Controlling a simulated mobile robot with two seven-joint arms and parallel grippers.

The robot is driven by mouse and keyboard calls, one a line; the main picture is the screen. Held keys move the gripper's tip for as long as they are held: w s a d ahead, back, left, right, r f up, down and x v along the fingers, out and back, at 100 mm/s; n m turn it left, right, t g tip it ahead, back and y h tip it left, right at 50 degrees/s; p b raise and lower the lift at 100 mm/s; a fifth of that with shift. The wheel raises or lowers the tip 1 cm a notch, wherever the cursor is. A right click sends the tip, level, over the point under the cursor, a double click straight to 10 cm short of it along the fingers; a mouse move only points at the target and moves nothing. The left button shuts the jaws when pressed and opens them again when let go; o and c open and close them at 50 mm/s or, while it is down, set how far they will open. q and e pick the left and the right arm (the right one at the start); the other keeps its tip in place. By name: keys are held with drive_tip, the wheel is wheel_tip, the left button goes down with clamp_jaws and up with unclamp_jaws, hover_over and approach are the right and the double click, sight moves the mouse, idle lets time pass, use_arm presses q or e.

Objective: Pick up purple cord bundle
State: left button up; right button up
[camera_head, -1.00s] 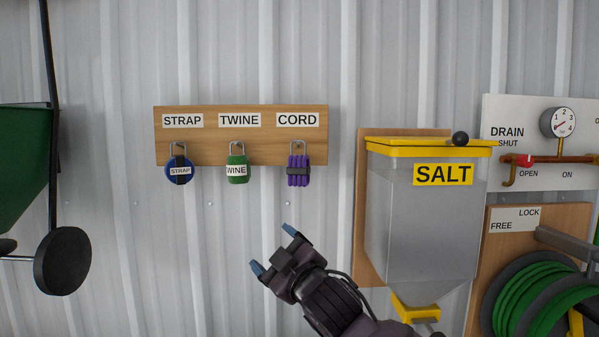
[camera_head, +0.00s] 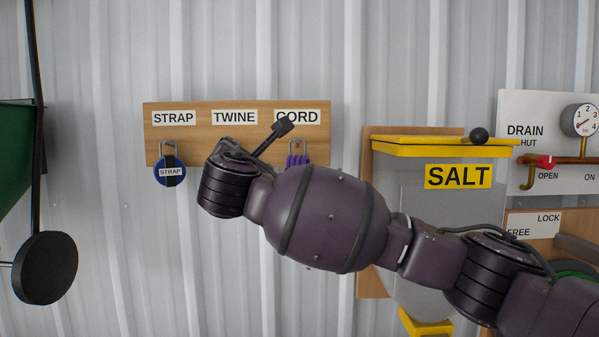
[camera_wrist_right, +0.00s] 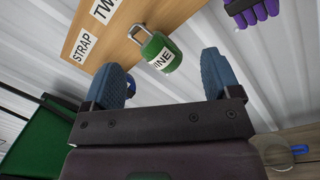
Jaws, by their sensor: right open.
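The purple cord bundle (camera_head: 296,160) hangs on the wooden board under the CORD label, mostly hidden behind my right arm in the head view. In the right wrist view the purple cord bundle (camera_wrist_right: 252,10) shows at the top right, partly cut off by the frame edge. My right gripper (camera_wrist_right: 165,75) is open and empty, with blue fingertips spread apart. The green twine bundle (camera_wrist_right: 157,52) appears between and beyond the fingers, apart from the cord bundle. In the head view the right gripper's fingers are hidden behind the wrist. My left gripper is not in view.
The wooden board (camera_head: 200,130) also holds the blue strap bundle (camera_head: 170,172) at left. The clear salt bin (camera_head: 400,175) with yellow lid stands right of the board. A green hopper (camera_head: 18,150) with a black wheel is at far left. The corrugated wall lies close behind.

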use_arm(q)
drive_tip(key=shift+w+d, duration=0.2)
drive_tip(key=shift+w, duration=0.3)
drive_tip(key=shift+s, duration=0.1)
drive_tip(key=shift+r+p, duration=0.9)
use_arm(e)
drive_tip(key=w+d+f+n+h, duration=0.1)
drive_tip(key=w+d+h, duration=0.1)
drive_tip(key=w+d, duration=0.1)
drive_tip(key=w+d+f+n+g+h, duration=0.1)
drive_tip(key=w+d+h, duration=0.1)
drive_tip(key=w+d, duration=0.1)
drive_tip(key=w+d+f+n+h, duration=0.1)
drive_tip(key=w+d+h, duration=0.1)
drive_tip(key=w, duration=0.3)
drive_tip(key=shift+d+f+g, duration=0.15)
drive_tip(key=shift+d+g, duration=0.25)
drive_tip(key=shift+d, duration=0.45)
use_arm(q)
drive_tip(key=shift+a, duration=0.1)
use_arm(e)
drive_tip(key=shift+w, duration=0.35)
drive_tip(key=shift+f, duration=0.1)
drive_tip(key=shift+d, duration=0.1)
drive_tip(key=shift+c, duration=0.5)
drive_tip(key=c, duration=1)
